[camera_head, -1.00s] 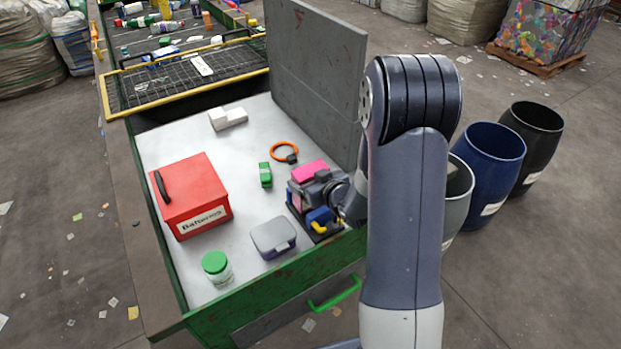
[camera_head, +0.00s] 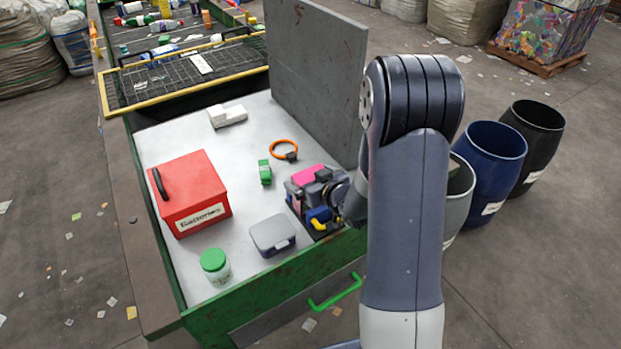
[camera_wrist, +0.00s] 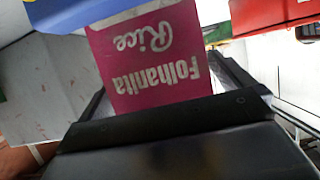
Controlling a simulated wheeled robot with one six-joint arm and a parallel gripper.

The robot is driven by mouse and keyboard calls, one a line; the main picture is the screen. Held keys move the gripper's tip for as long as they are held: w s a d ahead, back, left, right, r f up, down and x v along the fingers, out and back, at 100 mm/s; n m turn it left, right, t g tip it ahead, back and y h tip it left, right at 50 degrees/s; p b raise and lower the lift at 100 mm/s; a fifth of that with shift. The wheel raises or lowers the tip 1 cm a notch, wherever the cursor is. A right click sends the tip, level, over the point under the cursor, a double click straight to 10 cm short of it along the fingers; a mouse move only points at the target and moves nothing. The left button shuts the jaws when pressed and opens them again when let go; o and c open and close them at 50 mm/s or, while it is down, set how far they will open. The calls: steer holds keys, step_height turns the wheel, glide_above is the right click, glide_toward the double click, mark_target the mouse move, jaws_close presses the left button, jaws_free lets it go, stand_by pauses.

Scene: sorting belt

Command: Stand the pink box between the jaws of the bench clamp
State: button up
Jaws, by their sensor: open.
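The pink box (camera_head: 306,174) stands at the bench clamp (camera_head: 321,222) near the tray's front right corner. In the wrist view the box (camera_wrist: 155,60) shows a magenta face with upside-down white lettering. The clamp has a blue part and a yellow handle; blue and grey parts of it fill the left of the wrist view. My gripper (camera_head: 323,177) is open at the box, with its dark fingers on either side of it in the wrist view (camera_wrist: 165,92). The box's lower end and its contact with the jaws are hidden.
A grey lunchbox (camera_head: 272,235), a green-lidded jar (camera_head: 214,265), a red battery box (camera_head: 192,197), a small green item (camera_head: 265,172), an orange ring (camera_head: 283,150) and a white block (camera_head: 227,116) lie on the tray. A grey panel (camera_head: 315,75) rises behind the clamp.

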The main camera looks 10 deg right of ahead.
steer(key=shift+r, duration=0.15)
steer(key=shift+r+p, duration=0.65)
steer(key=shift+p, duration=0.25)
steer(key=v, duration=0.7)
steer(key=shift+s+f+p, duration=0.1)
steer(key=shift+s+p, duration=0.15)
steer(key=shift+p, duration=0.15)
